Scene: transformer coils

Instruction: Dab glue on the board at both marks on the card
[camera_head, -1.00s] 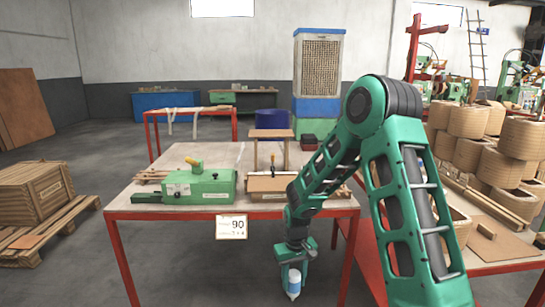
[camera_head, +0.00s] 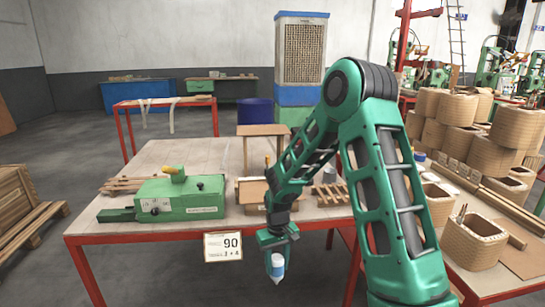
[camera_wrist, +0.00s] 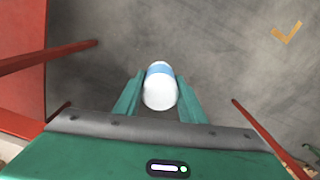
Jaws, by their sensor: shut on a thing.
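My gripper (camera_head: 276,262) is shut on a white glue bottle with a blue band (camera_head: 277,266) and holds it in front of the table's front edge, over the floor. In the wrist view the bottle (camera_wrist: 160,88) sits between the two green fingers. The card (camera_head: 223,246) hangs at the table's front edge and reads 90 and, below, 3 + 4 in small print. A brown board (camera_head: 251,192) lies on the table right of the green machine, partly hidden behind my arm. I cannot make out any glue on it.
The table (camera_head: 160,232) has a red frame. A green machine (camera_head: 180,195) with a yellow handle stands on its left. A small wooden stand (camera_head: 262,131) is behind the board. Several coils (camera_head: 475,240) crowd the right-hand table. Wooden slats (camera_head: 330,195) lie at the right.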

